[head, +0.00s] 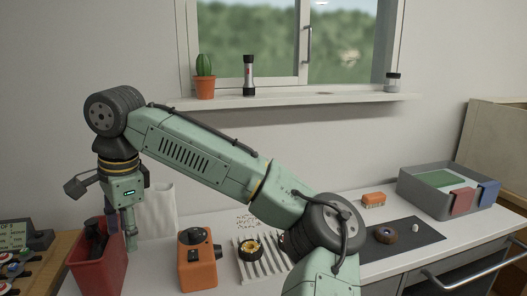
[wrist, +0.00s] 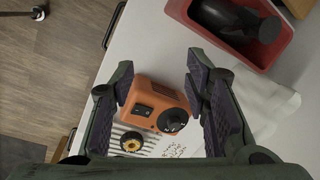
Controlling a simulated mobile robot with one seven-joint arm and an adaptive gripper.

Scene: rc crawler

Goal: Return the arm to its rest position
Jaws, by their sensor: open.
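My arm is stretched out to the left above the worktop in the head view, bent at the elbow, with my gripper (head: 122,222) pointing down beside a red bin (head: 98,268). In the wrist view my gripper (wrist: 158,90) is open, its two purple-padded fingers wide apart with nothing held between them. An orange box with a black knob (wrist: 156,104) shows below and between the fingers, apart from them. The same orange box (head: 197,262) stands right of the bin in the head view.
The red bin (wrist: 282,52) holds a dark object. A ribbed white rack (head: 262,272) with a yellow-black wheel (head: 250,249) lies near my elbow. A dark mat (head: 418,240), grey tray (head: 410,188) and orange block (head: 373,200) are at right. A window sill (head: 300,100) runs behind.

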